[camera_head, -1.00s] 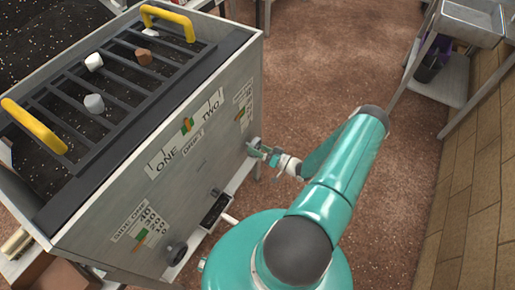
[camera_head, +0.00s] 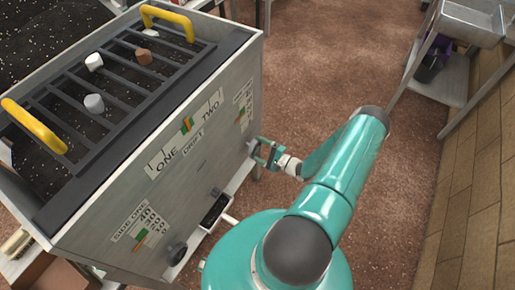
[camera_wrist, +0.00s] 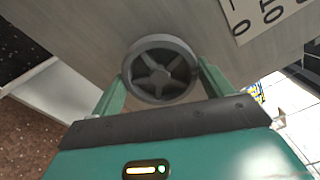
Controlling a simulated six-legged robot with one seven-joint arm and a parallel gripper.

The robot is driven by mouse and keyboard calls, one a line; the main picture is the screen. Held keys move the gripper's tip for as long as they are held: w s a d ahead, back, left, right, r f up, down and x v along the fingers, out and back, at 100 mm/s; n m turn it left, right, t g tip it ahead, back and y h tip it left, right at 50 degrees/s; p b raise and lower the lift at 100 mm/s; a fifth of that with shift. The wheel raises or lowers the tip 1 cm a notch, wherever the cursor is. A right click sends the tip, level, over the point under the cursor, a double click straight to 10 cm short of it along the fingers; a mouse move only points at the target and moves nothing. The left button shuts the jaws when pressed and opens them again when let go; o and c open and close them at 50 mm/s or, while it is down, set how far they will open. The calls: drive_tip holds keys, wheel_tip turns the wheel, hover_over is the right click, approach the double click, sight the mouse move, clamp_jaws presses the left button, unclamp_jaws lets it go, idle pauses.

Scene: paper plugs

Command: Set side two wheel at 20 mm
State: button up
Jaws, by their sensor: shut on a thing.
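The side two wheel, a dark grey spoked handwheel (camera_wrist: 161,70), sits on the grey side panel of the machine in the wrist view. My gripper (camera_wrist: 163,76) has one green finger on each side of the wheel and is shut on its rim. In the head view my gripper (camera_head: 265,152) reaches the panel's far end, and the wheel is mostly hidden there. The side two scale (camera_head: 243,103) on the panel above is too small to read. Part of a number label (camera_wrist: 265,12) shows in the wrist view, cut off by the frame.
The machine's top has a dark slatted grate (camera_head: 115,85) with yellow handles and several plugs. A side one scale (camera_head: 143,226) and another dark wheel (camera_head: 177,253) are at the near end. Open brown floor (camera_head: 310,60) lies to the right.

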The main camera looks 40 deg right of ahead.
sight(257, 148)
drive_tip(key=m, duration=0.8)
drive_tip(key=o, duration=1)
drive_tip(key=shift+v, duration=2)
